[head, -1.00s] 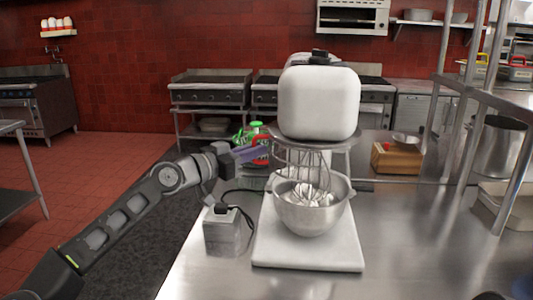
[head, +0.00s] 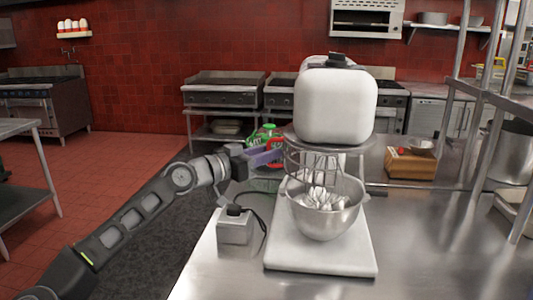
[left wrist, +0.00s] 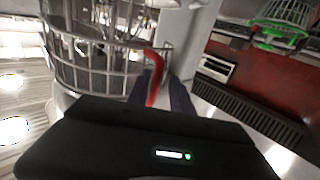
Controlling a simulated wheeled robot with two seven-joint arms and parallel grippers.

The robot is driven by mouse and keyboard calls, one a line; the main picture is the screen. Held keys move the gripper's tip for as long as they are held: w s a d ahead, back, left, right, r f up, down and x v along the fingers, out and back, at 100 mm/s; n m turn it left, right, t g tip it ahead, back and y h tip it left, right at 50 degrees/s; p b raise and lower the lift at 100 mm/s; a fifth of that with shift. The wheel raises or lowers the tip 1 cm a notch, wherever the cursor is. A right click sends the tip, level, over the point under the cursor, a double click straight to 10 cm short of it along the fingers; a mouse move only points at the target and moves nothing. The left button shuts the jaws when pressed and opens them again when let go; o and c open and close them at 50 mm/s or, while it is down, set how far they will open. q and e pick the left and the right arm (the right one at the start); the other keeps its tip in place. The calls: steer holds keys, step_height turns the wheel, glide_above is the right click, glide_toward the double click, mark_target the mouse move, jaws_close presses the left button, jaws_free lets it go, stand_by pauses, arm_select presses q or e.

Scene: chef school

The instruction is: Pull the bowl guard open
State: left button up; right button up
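The mixer (head: 335,105) has a white head above a metal bowl (head: 326,215) with a whisk in it. The wire bowl guard (head: 300,165) hangs under the head, above the bowl rim. It fills the upper left of the left wrist view (left wrist: 90,75). A red handle (left wrist: 153,80) at the guard's edge lies between the two purple fingers of my left gripper (left wrist: 163,85). A narrow gap shows between the handle and the right finger. In the head view my left gripper (head: 270,154) is at the guard's left side. My right gripper is out of view.
The mixer stands on a white base (head: 320,257) on the steel counter (head: 440,235). A small grey box (head: 234,228) with a cable is left of it. Green items (head: 262,138) are behind my gripper. A wooden box (head: 411,164) stands back right. The right counter is mostly clear.

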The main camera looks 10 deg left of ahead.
arm_select(q)
steer(key=shift+s+d, duration=0.15)
steer(key=shift+d, duration=0.05)
steer(key=shift+s+a, duration=0.15)
steer(key=b+v, duration=0.2)
steer(key=v, duration=0.5)
steer(key=shift+s+a, duration=0.15)
steer(key=shift+a, duration=0.3)
steer(key=shift+d+f, duration=0.1)
steer(key=shift+d, duration=0.05)
